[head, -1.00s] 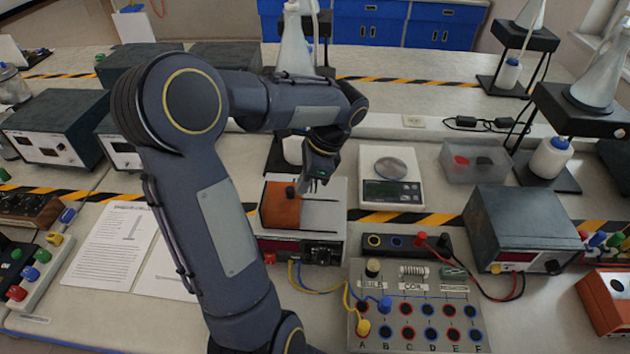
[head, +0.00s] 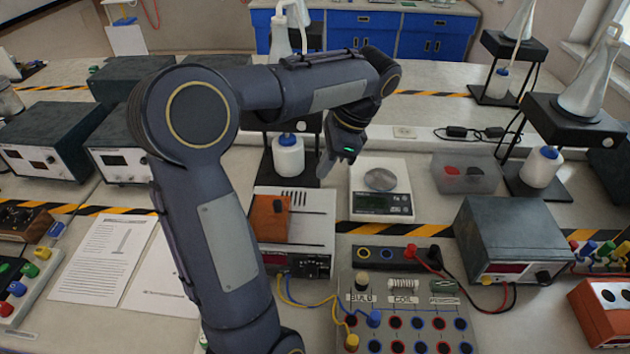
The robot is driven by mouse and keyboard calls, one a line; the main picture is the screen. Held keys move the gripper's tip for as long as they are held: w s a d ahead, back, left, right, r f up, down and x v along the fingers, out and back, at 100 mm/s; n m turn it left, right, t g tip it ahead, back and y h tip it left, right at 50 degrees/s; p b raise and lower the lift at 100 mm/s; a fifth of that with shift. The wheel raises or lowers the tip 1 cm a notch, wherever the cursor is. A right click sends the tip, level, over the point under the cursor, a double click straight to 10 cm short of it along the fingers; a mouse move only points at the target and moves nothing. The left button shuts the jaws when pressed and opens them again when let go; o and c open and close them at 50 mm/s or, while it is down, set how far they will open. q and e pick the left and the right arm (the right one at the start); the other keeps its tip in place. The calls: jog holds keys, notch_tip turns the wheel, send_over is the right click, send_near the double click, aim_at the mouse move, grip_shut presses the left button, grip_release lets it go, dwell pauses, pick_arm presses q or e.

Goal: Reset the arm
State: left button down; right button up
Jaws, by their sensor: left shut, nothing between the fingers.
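My left arm comes in from the lower left and bends over the bench. My left gripper (head: 325,166) is shut and empty. It points down in the air above the back of the grey instrument with the orange block, and is apart from it. The orange block (head: 269,222) sits on the left of that white-grey instrument (head: 312,228), with a small dark knob on it. My right gripper is not in view.
A digital scale (head: 381,205) stands right of the gripper. A clear bin (head: 466,174), a dark power supply (head: 512,240) and a socket board (head: 405,320) with wires lie to the right. A white bottle (head: 288,158) stands behind. Papers (head: 103,258) lie at left.

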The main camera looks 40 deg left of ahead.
pick_arm(q)
jog(key=shift+w+d+r, duration=0.1)
jog(key=shift+d+r, duration=0.05)
jog(key=shift+r, duration=0.5)
jog(key=s+d+f+n+t+h, duration=0.3)
jog(key=s+d+n+t, duration=0.1)
jog(key=s+d, duration=0.3)
jog(key=s+d+f+n+t+h, duration=0.3)
jog(key=s+d+n+t, duration=0.2)
jog(key=s+d+n, duration=0.1)
jog(key=shift+s+d+f+h, duration=0.15)
jog(key=shift+s+d+h, duration=0.15)
jog(key=shift+s+d, duration=0.7)
